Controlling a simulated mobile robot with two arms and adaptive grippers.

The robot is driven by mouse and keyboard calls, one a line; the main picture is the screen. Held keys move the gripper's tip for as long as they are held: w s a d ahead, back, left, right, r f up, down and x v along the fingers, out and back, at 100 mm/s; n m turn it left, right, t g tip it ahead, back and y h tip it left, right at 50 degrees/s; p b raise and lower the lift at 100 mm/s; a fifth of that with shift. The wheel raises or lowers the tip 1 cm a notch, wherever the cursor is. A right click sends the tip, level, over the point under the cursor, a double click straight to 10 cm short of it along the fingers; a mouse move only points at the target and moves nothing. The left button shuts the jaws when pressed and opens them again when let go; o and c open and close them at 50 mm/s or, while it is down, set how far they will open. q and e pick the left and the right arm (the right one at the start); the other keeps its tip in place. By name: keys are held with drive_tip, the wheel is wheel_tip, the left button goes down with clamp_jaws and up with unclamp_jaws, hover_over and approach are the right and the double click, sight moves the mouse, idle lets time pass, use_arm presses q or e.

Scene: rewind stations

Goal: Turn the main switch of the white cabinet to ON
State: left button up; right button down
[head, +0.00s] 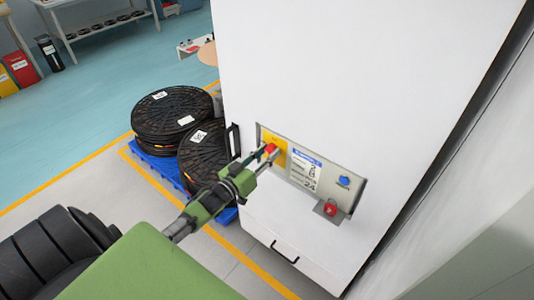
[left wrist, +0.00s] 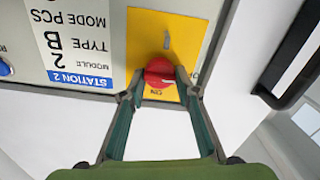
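The white cabinet (head: 290,60) fills the centre and right of the head view. A grey control panel (head: 348,200) is set in its front. The main switch is a red knob on a yellow plate (head: 281,158) at the panel's left end. In the left wrist view, which is upside down, the red knob (left wrist: 159,72) sits between my fingertips, on the yellow plate (left wrist: 145,25). My left gripper (left wrist: 160,76) is shut on the knob, one finger on each side. The left gripper (head: 263,160) covers part of the knob in the head view. The knob's pointing direction is unclear. My right gripper is out of view.
Black reels (head: 172,110) lie on a blue pallet (head: 165,168) at the left.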

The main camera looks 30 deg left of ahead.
use_arm(q)
drive_tip(key=shift+m, duration=1)
drive_tip(key=m+b, duration=0.1)
drive_tip(key=m, duration=0.5)
drive_tip(key=shift+d, duration=0.15)
drive_tip(key=m+b, duration=0.1)
drive_tip(key=m, duration=0.3)
drive_tip(key=shift+f+m, duration=0.1)
drive_tip(key=shift+m, duration=0.3)
drive_tip(key=m+b, duration=0.2)
drive_tip(key=m, duration=0.3)
drive_tip(key=shift+d, duration=0.1)
drive_tip(key=o, duration=1.1)
drive_tip(key=shift+s, duration=0.1)
drive_tip(key=shift+c, duration=0.2)
